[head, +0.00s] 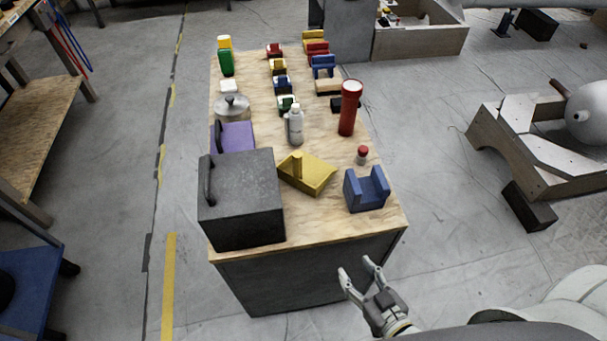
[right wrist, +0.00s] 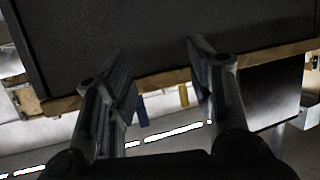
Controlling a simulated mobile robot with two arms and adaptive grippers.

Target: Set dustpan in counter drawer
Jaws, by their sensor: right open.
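The yellow dustpan (head: 313,178) lies on the wooden counter top (head: 330,222), with its short handle standing up. A dark grey box (head: 243,205) with a handle on its left side stands to its left on the counter's front corner; it may be the drawer, but I cannot tell. My right gripper (head: 357,268) is open and empty, in front of the counter and below its top, apart from the dustpan. In the right wrist view its two fingers (right wrist: 162,65) are spread before a dark panel (right wrist: 160,35) with a wooden edge. My left gripper is out of view.
A blue cradle-shaped block (head: 366,192), a red flashlight (head: 349,108), a grey-white bottle (head: 295,126) and a small red-capped jar (head: 362,155) stand near the dustpan. A purple item (head: 234,137) is behind the dark box. Several coloured blocks fill the far end.

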